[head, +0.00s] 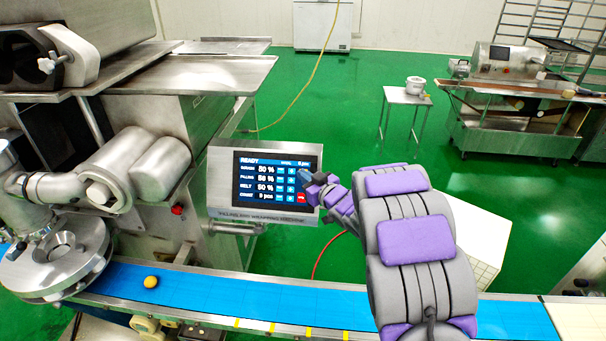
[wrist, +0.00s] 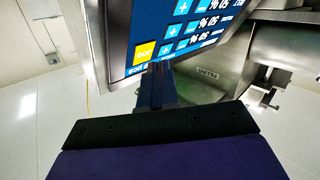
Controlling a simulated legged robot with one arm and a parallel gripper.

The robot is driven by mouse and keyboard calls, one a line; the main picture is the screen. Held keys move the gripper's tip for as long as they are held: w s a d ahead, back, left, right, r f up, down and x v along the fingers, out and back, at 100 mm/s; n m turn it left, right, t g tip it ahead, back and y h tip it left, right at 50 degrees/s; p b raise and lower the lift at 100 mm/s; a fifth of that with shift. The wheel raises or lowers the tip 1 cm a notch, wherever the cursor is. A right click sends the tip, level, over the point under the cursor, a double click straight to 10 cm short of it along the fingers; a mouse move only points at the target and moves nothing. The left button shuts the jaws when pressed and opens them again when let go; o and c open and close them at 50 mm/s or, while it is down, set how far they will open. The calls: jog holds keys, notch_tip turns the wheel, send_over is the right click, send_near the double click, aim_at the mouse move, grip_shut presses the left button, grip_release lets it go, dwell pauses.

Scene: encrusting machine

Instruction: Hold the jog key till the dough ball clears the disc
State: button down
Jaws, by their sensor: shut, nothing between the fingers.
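The touch screen (head: 268,180) reads READY, with several rows of settings and a red key. In the wrist view the screen (wrist: 180,30) is upside down, and the yellow jog key (wrist: 144,53) is at its corner. My gripper (head: 306,178) is shut and empty at the screen's right edge, hiding that corner in the head view. In the wrist view its tips (wrist: 160,67) are just beside the yellow key; I cannot tell whether they touch the screen. The yellow dough ball (head: 151,282) sits on the blue belt, right of and apart from the round metal disc (head: 62,268).
The blue conveyor belt (head: 250,302) runs along the front, clear to the right of the ball. A red knob (head: 177,210) is on the machine body. A small table (head: 405,97) and another machine stand far back on green floor.

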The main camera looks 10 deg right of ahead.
jog(key=shift+s+r, duration=0.1)
jog(key=shift+s, duration=0.05)
jog(key=shift+s+a+r+p, duration=0.15)
jog(key=shift+s+a+r, duration=0.2)
jog(key=shift+s, duration=0.3)
jog(key=shift+s+a+r+p, duration=0.1)
jog(key=shift+s+r, duration=0.35)
jog(key=shift+s, duration=0.25)
jog(key=shift+s+a+r+p, duration=0.15)
jog(key=shift+s+a+r, duration=0.2)
jog(key=shift+s, duration=0.3)
jog(key=shift+d, duration=0.1)
